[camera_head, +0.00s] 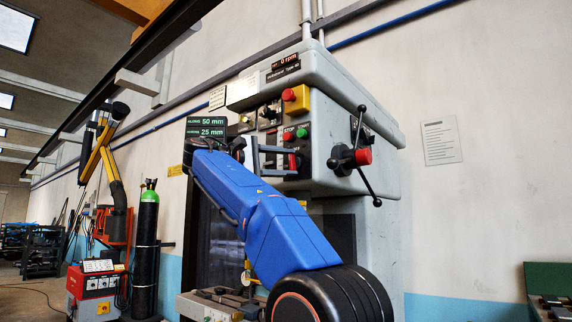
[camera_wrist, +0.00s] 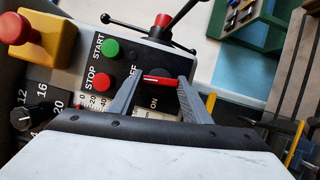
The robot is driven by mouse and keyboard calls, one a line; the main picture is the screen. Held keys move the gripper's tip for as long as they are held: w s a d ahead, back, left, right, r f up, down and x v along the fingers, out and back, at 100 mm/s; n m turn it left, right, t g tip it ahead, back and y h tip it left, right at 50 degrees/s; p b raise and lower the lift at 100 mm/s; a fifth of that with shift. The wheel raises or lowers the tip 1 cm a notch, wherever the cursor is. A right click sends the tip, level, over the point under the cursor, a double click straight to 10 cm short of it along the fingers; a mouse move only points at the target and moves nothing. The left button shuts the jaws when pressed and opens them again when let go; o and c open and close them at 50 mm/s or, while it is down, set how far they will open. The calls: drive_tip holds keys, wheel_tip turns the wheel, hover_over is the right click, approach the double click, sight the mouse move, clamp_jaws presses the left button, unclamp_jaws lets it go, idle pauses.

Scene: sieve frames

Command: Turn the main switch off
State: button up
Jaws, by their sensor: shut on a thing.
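The main switch (camera_wrist: 160,79) shows in the wrist view as a dark round knob with a red bar handle and a white mark. The word OFF is printed above left of it and ON below it. My gripper (camera_wrist: 158,84) is shut on the knob, one grey finger at each side, and the fingers hide part of it. The bar lies nearly level in this view; I cannot tell for certain which word it points to.
The green START button (camera_wrist: 110,48), red STOP button (camera_wrist: 103,82) and yellow-housed red emergency button (camera_wrist: 47,35) are close to my fingers. A lever handle with a red hub (camera_head: 363,156) sticks out at the right. The machine's display (camera_head: 285,62) reads 0 rpm.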

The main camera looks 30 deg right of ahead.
drive_tip(key=shift+m+y, duration=0.3)
drive_tip(key=shift+m, duration=0.6)
drive_tip(key=o, duration=1)
drive_tip(key=shift+o, duration=0.2)
drive_tip(key=shift+a, duration=0.15)
drive_tip(key=a, duration=1.7)
drive_tip(key=shift+w, duration=0.35)
